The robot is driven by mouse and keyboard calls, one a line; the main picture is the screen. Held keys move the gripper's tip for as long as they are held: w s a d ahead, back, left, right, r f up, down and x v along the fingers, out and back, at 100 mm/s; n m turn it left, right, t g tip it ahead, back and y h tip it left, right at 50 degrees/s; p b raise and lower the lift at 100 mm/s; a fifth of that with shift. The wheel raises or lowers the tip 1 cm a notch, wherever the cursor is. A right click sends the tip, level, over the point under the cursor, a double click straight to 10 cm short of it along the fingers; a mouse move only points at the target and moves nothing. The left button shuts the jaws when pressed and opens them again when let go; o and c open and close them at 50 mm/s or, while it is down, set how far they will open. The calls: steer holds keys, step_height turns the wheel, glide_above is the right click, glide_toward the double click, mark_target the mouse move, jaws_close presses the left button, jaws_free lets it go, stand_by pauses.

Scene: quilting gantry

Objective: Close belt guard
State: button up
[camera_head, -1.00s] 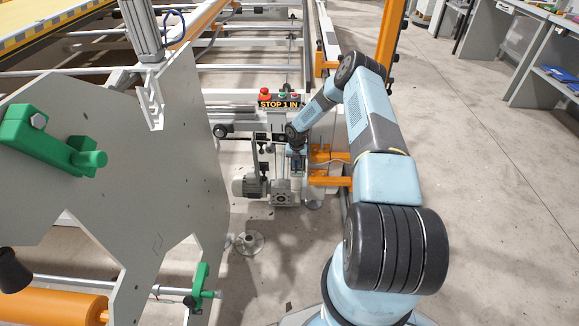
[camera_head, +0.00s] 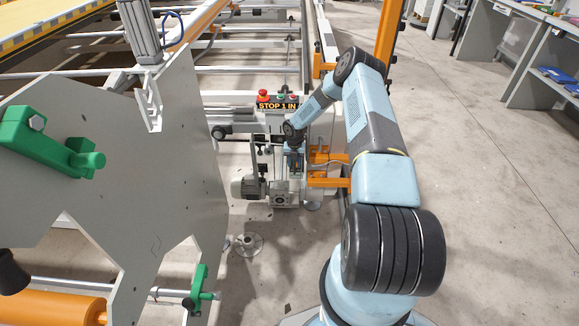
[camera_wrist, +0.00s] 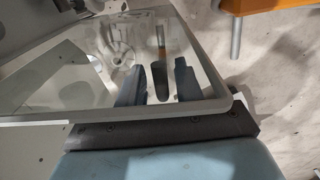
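In the wrist view a flat panel with a grey rounded frame (camera_wrist: 215,108), which looks like the belt guard, lies close in front of my wrist. Its clear or shiny pane shows two dark blue finger shapes of my gripper (camera_wrist: 158,86), standing apart with a gap between them. I cannot tell whether they show through the pane or as a reflection, nor whether they touch the guard. In the head view my gripper (camera_head: 295,165) points down beside the machine's end, below the stop panel; the guard is too small to make out there.
A panel marked "STOP 1 IN" (camera_head: 278,103) with a red button sits just above. A grey motor (camera_head: 248,187) is left of my gripper, and an orange bracket (camera_head: 328,182) is right. A large grey side plate (camera_head: 120,180) fills the left.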

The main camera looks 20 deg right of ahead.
steer(key=shift+a+r, duration=0.1)
steer(key=shift+r, duration=2.6)
steer(key=shift+c, duration=0.3)
